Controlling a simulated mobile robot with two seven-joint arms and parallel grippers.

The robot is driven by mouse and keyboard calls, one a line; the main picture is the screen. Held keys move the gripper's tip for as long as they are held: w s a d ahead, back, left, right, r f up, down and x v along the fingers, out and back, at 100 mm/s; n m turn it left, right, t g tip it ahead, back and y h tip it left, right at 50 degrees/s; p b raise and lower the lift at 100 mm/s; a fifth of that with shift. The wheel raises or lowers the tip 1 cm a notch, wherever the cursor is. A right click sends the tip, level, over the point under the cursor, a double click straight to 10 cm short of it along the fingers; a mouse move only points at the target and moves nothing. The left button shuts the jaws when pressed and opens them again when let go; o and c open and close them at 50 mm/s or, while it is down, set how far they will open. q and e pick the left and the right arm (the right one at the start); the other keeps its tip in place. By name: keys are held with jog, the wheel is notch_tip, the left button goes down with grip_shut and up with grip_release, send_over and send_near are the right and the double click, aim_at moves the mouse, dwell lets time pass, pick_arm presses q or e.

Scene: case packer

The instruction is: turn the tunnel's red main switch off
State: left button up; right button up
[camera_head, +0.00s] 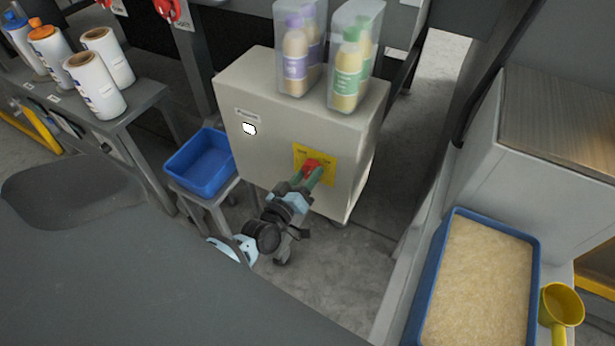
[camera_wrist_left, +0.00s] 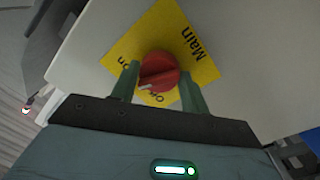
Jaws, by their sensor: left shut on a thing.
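The red main switch (camera_head: 312,163) is a round knob on a yellow plate (camera_head: 299,151) on the front of a beige cabinet (camera_head: 257,80). In the left wrist view the red switch (camera_wrist_left: 158,70) sits between the two green fingers, and the yellow plate (camera_wrist_left: 178,32) carries the word "Main". Small labels beside the knob are partly hidden. A white mark shows on the knob's lower edge, pointing toward the lower label, which I cannot read surely. My left gripper (camera_head: 310,174) is shut on the knob. My right gripper is not in view.
Bottles in clear holders (camera_head: 297,50) stand on the cabinet. A blue bin (camera_head: 202,163) is on a stand to its left. White rolls or bottles (camera_head: 95,85) stand on a grey table at far left. A blue tray of grains (camera_head: 478,285) and yellow scoop (camera_head: 562,305) are at right.

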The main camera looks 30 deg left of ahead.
pick_arm(q)
jog(key=n+b, duration=0.1)
jog(key=n, duration=0.2)
jog(key=shift+f, duration=0.1)
jog(key=n+b, duration=0.1)
jog(key=n, duration=0.3)
jog(key=shift+d+y, duration=0.1)
jog(key=shift+y, duration=0.3)
jog(key=n+b, duration=0.1)
jog(key=n, duration=0.2)
jog(key=shift+n, duration=0.3)
jog(key=shift+d+n+t+y+b, duration=0.1)
jog(key=shift+n+t+y+b, duration=0.4)
jog(key=shift+n, duration=1)
jog(key=o, duration=1)
jog(key=shift+s+d+f+b, duration=0.1)
jog(key=shift+s+b, duration=0.1)
jog(key=shift+s, duration=1.75)
jog(key=shift+s+d+f+b, duration=0.1)
jog(key=shift+s+b, duration=0.1)
jog(key=shift+s, duration=1.75)
